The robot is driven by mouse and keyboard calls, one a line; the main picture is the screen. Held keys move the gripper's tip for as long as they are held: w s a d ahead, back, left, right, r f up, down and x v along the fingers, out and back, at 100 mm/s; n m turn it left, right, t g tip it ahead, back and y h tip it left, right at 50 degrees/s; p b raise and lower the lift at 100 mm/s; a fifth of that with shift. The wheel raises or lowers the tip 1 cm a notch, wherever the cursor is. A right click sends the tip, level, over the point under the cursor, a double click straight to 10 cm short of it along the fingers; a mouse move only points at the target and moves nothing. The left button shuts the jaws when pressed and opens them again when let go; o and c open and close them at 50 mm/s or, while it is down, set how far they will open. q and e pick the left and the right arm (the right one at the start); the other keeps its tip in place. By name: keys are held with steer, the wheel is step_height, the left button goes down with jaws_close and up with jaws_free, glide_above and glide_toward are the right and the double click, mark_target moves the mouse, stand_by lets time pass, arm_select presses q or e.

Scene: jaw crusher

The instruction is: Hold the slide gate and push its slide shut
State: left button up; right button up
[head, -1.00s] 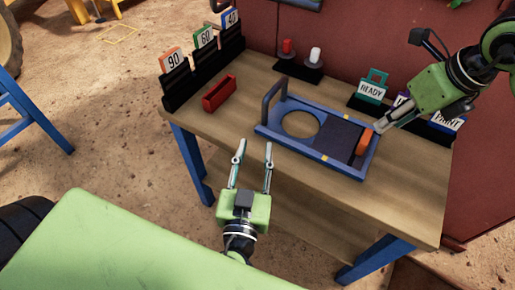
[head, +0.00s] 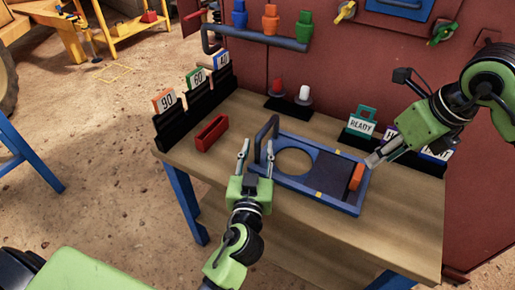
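The slide gate is a blue frame (head: 322,198) lying flat on the wooden table, with a round hole (head: 294,161) at its left. Its dark slide (head: 330,172) sits right of the hole, leaving the hole uncovered, and carries an orange block (head: 356,177) at its right end. A dark upright handle (head: 265,138) stands at the frame's left end. My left gripper (head: 257,149) is open, its fingers near that handle; I cannot tell whether they touch it. My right gripper (head: 373,161) has its tips beside the orange block, apparently closed together; contact is unclear.
A red tray (head: 211,133) and numbered cards in black racks (head: 194,108) stand at the left. Red and white knobs (head: 290,93) are behind the gate, and a green READY tag (head: 361,123) is behind right. The table's front right is clear.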

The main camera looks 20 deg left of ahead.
mark_target(360, 171)
arm_select(q)
steer(key=shift+w+a, duration=0.1)
steer(key=shift+w, duration=0.1)
jaws_close()
arm_select(e)
steer(key=o, duration=0.9)
steer(key=w+a+r+n+g+h, duration=0.2)
steer(key=w+a+n+g+h, duration=0.1)
steer(key=n, duration=0.5)
step_height(360, 171, down, 12)
steer(key=shift+d+f, duration=0.1)
steer(key=shift+f, duration=0.05)
